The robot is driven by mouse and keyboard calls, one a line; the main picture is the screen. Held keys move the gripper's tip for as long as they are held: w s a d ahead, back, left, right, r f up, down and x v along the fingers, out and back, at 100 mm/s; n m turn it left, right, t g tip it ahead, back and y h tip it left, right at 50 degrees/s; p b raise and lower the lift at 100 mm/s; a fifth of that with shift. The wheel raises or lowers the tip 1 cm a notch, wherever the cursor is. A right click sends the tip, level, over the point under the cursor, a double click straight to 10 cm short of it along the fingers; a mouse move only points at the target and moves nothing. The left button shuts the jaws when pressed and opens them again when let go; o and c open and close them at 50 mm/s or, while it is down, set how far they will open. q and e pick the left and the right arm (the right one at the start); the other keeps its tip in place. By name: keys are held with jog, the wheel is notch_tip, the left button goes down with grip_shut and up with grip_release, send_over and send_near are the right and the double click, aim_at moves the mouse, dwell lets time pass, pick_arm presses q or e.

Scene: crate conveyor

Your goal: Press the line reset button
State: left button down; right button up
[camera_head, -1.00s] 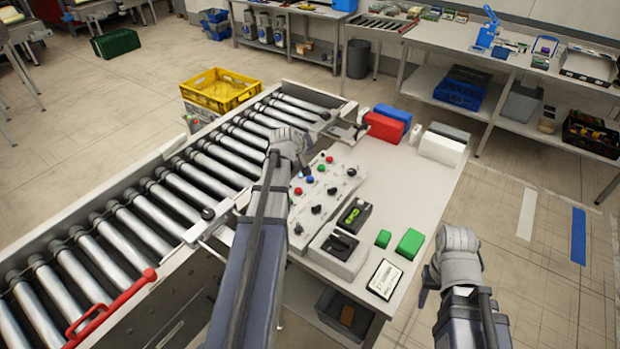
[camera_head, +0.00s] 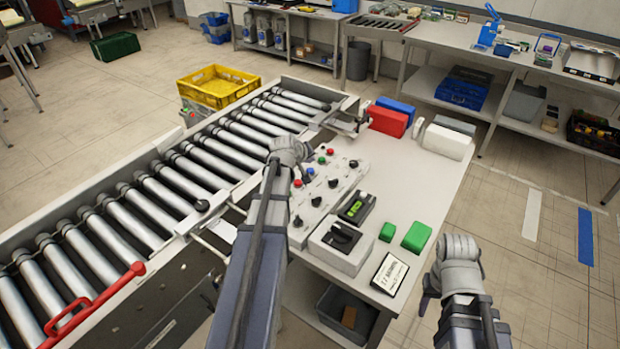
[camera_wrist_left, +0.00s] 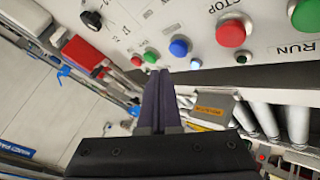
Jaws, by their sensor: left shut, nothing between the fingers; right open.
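The sloped grey control panel (camera_head: 345,186) stands on the bench beside the roller conveyor, with red, green and blue buttons and several black knobs. A blue button (camera_head: 310,171) shows just right of my left wrist; it also shows in the left wrist view (camera_wrist_left: 179,47). That view also shows a red button (camera_wrist_left: 230,33) under lettering ending in "TOP" and a green button (camera_wrist_left: 305,15) by "RUN". My left gripper (camera_wrist_left: 157,74) is shut and empty, its tips close to the panel near the blue button; contact cannot be told. My right gripper (camera_head: 427,300) is open beyond the bench's right edge.
The roller conveyor (camera_head: 150,190) runs along the left, with a red handle (camera_head: 95,305) and a yellow crate (camera_head: 218,88) behind it. Green blocks (camera_head: 416,237), a grey switch box (camera_head: 340,246) and red (camera_head: 388,121) and white boxes stand on the bench.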

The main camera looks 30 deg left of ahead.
pick_arm(q)
jog(key=shift+f+b, duration=0.4)
jog(key=shift+f, duration=0.35)
pick_arm(e)
jog(key=shift+f, duration=0.75)
dwell(0.7)
pick_arm(q)
jog(key=shift+f+b, duration=0.35)
jog(key=shift+f, duration=0.05)
pick_arm(e)
jog(key=shift+f, duration=0.4)
pick_arm(q)
jog(key=shift+f+b, duration=0.45)
jog(key=shift+b, duration=0.05)
pick_arm(e)
jog(key=shift+f, duration=0.45)
pick_arm(q)
jog(key=shift+r, duration=0.1)
pick_arm(e)
jog(key=shift+r, duration=0.1)
pick_arm(q)
jog(key=shift+r+p, duration=0.8)
jog(key=shift+p, duration=0.1)
pick_arm(e)
jog(key=shift+r, duration=0.8)
pick_arm(q)
jog(key=shift+r, duration=0.1)
